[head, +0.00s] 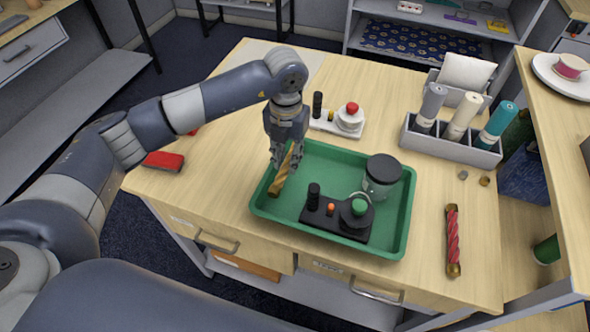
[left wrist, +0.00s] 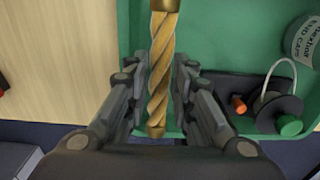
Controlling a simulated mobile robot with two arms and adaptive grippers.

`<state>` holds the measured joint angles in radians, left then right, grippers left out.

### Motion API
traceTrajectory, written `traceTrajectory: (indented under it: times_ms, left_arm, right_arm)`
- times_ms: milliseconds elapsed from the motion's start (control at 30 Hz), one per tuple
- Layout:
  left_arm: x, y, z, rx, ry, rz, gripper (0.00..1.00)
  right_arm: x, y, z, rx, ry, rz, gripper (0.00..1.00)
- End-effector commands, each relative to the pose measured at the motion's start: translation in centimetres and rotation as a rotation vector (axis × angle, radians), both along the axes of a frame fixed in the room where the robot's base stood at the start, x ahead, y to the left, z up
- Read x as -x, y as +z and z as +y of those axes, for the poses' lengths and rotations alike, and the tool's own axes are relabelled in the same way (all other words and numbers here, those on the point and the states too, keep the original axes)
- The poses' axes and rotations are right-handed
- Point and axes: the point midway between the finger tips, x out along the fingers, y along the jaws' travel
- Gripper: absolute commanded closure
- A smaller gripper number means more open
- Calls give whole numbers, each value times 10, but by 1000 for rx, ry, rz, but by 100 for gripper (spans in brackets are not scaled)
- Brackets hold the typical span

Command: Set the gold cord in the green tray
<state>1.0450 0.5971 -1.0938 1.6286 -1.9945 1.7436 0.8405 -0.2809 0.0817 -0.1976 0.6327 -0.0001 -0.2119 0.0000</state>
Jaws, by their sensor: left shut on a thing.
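The gold cord (head: 281,178) is a twisted gold rod, tilted, at the left end of the green tray (head: 330,153). My left gripper (head: 285,162) comes down from above and is shut on the cord near its upper part. In the left wrist view, the gold cord (left wrist: 163,75) runs lengthwise between the fingers (left wrist: 162,90), over the green tray floor (left wrist: 225,35). Whether the cord's lower end touches the tray cannot be told. The tray also holds a clear jar with a dark lid (head: 382,178) and a black block with knobs (head: 337,215). My right gripper is not in view.
A red twisted cord (head: 453,240) lies right of the tray. A white block with a red knob (head: 340,119) stands behind it. A grey rack of rolls (head: 450,145) is at the back right. A red brush-like object (head: 164,161) lies at the left edge.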

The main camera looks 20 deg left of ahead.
Motion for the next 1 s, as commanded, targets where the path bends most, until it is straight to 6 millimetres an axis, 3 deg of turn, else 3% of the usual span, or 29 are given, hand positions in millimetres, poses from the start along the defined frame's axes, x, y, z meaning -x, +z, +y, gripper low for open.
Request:
traceTrajectory:
  times_ms: [133, 433, 833, 867, 1000]
  left_arm:
    - [0, -13, 0, 1, 1, 0, 100]
    - [0, -48, 0, 1, 0, 0, 100]
    - [0, -58, 0, 0, -1, -2, 100]
    - [0, -56, 0, 0, -1, -2, 70]
    - [0, -55, 0, 0, -1, -2, 69]
  right_arm:
    - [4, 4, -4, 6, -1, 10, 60]
    - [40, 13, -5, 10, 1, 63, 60]
    - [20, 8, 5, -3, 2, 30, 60]
    - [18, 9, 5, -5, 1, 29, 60]
    - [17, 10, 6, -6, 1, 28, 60]
